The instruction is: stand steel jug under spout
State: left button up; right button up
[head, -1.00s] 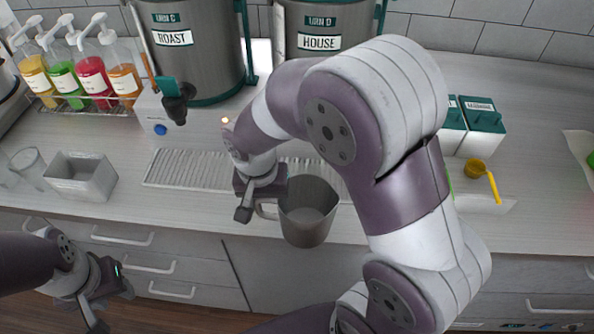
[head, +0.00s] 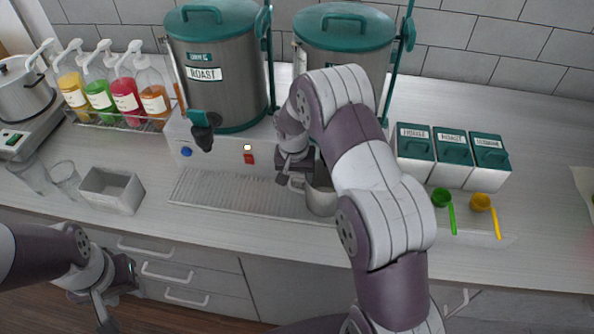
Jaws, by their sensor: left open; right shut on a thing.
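The steel jug (head: 322,201) is upright over the right part of the ribbed drip tray (head: 225,192), in front of the right urn. My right gripper (head: 297,181) is shut on the jug at its left side, where the handle is. My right forearm hides much of the jug and the right urn's spout, so I cannot tell whether the jug touches the tray. The left urn (head: 225,95), labelled ROAST, has a dark spout (head: 206,133). The right urn (head: 343,52) has a teal lid. My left gripper (head: 105,312) is open and empty in front of the drawers at lower left.
Syrup pump bottles (head: 125,95) stand in a rack at the left. A grey metal bin (head: 112,190) and clear glasses (head: 66,181) are on the left counter. Teal-lidded canisters (head: 452,157) and green (head: 443,198) and yellow scoops (head: 482,203) are at the right.

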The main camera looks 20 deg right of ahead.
jog(key=shift+f+b, duration=0.25)
jog(key=shift+b, duration=0.05)
jog(key=o, duration=1.2)
jog(key=shift+r, duration=0.1)
